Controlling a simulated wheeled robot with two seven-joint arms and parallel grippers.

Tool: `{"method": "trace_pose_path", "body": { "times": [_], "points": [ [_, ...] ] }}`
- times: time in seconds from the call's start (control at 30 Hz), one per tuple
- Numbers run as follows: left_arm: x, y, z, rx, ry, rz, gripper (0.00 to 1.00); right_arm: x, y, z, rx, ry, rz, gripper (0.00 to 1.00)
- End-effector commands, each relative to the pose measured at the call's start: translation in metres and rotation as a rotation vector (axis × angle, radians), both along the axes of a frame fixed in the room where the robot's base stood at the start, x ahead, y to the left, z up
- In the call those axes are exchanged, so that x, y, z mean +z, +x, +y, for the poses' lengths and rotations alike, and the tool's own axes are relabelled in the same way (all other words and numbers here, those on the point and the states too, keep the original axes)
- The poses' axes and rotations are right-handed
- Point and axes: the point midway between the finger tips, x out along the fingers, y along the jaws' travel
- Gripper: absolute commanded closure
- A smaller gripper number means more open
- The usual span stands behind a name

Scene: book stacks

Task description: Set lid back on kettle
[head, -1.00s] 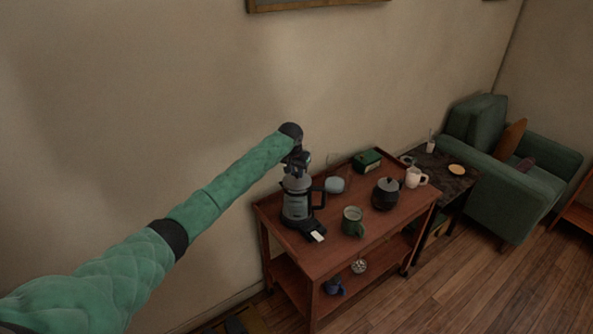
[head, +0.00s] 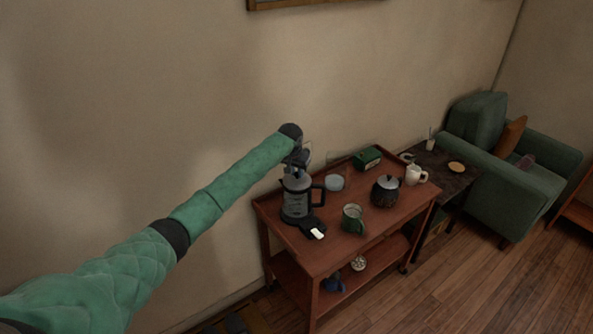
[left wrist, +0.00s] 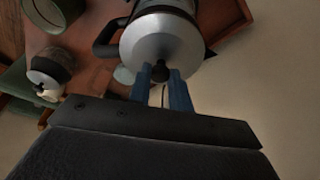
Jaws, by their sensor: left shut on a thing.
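The kettle (head: 296,205) stands at the left end of the wooden cart, with a black handle on its right side. Its round silver lid (left wrist: 165,45) shows from above in the left wrist view, with a dark knob. My left gripper (left wrist: 166,76) has its blue fingers shut on that knob. In the head view my left gripper (head: 298,163) is right above the kettle's top. The lid lies over the kettle's mouth; I cannot tell whether it is fully seated or a little above. My right gripper is not in view.
On the cart (head: 318,248) stand a green mug (head: 352,218), a dark pot (head: 385,192), a white mug (head: 414,175), a pale bowl (head: 335,183) and a green box (head: 367,158). A black base with a white tag (head: 317,233) is by the kettle. The wall is behind.

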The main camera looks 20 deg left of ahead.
Motion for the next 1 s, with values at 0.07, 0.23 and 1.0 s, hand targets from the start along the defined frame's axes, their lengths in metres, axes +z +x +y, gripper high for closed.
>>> {"method": "trace_pose_path", "body": {
  "times": [0.07,0.23,1.0],
  "points": [
    [-0.0007,0.0001,-0.0001,0.000,0.000,0.000,1.00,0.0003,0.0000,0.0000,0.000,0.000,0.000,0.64],
    [-0.0008,0.0001,0.0000,0.000,0.000,0.000,1.00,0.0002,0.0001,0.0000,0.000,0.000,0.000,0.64],
    [-0.0007,0.0001,0.0000,0.000,0.000,0.000,0.29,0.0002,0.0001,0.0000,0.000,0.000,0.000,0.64]
  ]
}}
